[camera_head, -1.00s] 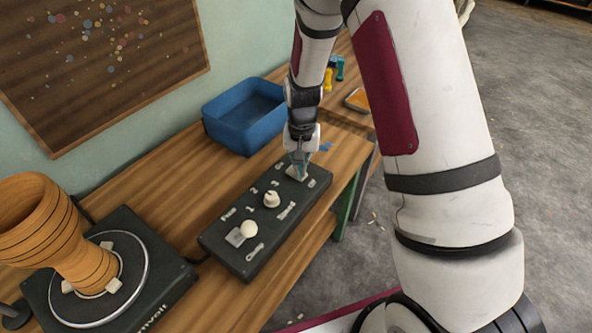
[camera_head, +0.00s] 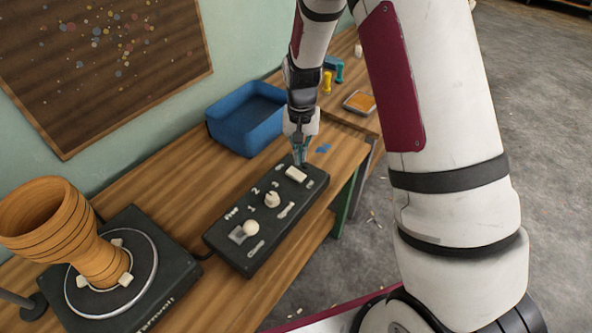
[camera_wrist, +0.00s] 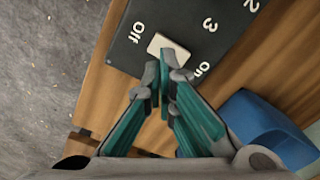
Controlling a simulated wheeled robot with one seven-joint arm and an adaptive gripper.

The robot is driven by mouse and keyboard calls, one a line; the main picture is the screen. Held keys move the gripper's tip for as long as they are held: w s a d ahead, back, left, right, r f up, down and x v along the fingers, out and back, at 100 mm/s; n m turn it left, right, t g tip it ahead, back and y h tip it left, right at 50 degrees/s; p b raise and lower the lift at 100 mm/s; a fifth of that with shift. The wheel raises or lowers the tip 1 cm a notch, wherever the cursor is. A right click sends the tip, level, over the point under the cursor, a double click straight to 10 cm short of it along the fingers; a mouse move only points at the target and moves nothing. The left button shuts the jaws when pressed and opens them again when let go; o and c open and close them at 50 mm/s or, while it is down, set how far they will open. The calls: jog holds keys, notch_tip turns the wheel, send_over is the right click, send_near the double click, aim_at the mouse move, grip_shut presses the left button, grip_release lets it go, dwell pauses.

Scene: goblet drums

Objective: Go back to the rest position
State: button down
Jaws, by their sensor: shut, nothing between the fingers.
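My gripper (camera_head: 300,158) is shut and empty, pointing down just above the far end of a black control box (camera_head: 222,243). In the wrist view the closed teal fingers (camera_wrist: 163,82) are beside the white on/off switch (camera_wrist: 168,46), between the "Off" and "On" labels. The box also carries a round speed knob (camera_head: 272,200) and a white clamp lever knob (camera_head: 251,228).
A wooden goblet drum (camera_head: 62,225) stands on a black turntable (camera_head: 165,268), with white clamp jaws around its foot. A blue bin (camera_head: 240,128) stands behind the control box. An orange pad (camera_head: 360,102) lies farther back on the bench. Open floor (camera_head: 545,150) is at right.

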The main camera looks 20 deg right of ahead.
jog(key=shift+r, duration=0.15)
dwell(0.3)
jog(key=s+r+n+t+p, duration=0.1)
jog(key=s+r, duration=0.4)
jog(key=r, duration=0.6)
jog(key=s+r+n+t+p, duration=0.1)
jog(key=s+r+p, duration=0.1)
jog(key=s+r, duration=0.65)
jog(key=s+r+n+t+p, duration=0.1)
jog(key=s+r, duration=0.5)
jog(key=s, duration=0.3)
jog(key=s+r+n+t+p, duration=0.1)
jog(key=s+r+p, duration=0.1)
jog(key=s+r, duration=0.5)
jog(key=s, duration=0.2)
jog(key=shift+s+d+r+n, duration=0.15)
jog(key=shift+s+r+n, duration=0.15)
jog(key=shift+s+n, duration=0.1)
